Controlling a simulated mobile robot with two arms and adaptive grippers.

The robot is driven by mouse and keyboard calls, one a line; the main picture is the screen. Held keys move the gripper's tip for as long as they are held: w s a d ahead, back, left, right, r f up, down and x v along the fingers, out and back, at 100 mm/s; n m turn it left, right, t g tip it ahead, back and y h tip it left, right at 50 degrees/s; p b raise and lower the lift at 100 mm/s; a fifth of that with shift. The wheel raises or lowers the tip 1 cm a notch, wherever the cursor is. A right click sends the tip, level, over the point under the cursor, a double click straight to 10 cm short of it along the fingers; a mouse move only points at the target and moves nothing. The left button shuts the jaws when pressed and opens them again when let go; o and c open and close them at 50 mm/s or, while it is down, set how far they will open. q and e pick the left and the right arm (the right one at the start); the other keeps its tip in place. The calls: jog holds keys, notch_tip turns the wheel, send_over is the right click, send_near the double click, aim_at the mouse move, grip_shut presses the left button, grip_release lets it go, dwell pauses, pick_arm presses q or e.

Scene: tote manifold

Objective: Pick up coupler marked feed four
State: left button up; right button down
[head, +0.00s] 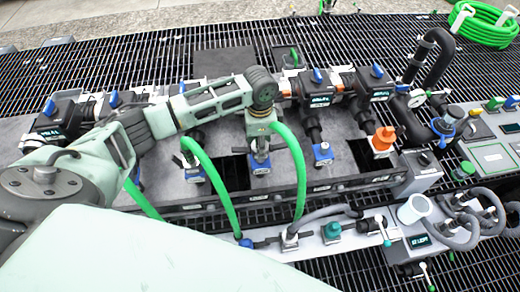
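My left arm reaches in from the left, and its gripper (259,146) points down over a port with a blue tag (260,169) on the grey manifold deck (345,184). A green hose (299,170) emerges beside this gripper and arches down to a grey-white fitting (290,239) on the front rail. The gripper's fingers overlap the metal coupler parts at the port, so I cannot tell whether they are closed on them. The marking feed four is not legible on any coupler. My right gripper is out of view.
Another green hose (217,178) runs left of the gripper to a blue coupler (246,242). An orange fitting (383,139) and a blue-topped port (323,154) stand to the right. Black valves (313,88) line the back. A teal cap (332,230) sits on the front rail.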

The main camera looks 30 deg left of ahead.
pick_arm(q)
jog(key=d+r+b, duration=0.1)
jog(key=d+r, duration=0.7)
jog(key=d, duration=0.3)
jog(key=shift+w+d+b, duration=0.25)
jog(key=shift+d+b, duration=0.1)
jog(key=shift+b, duration=0.05)
dwell(0.7)
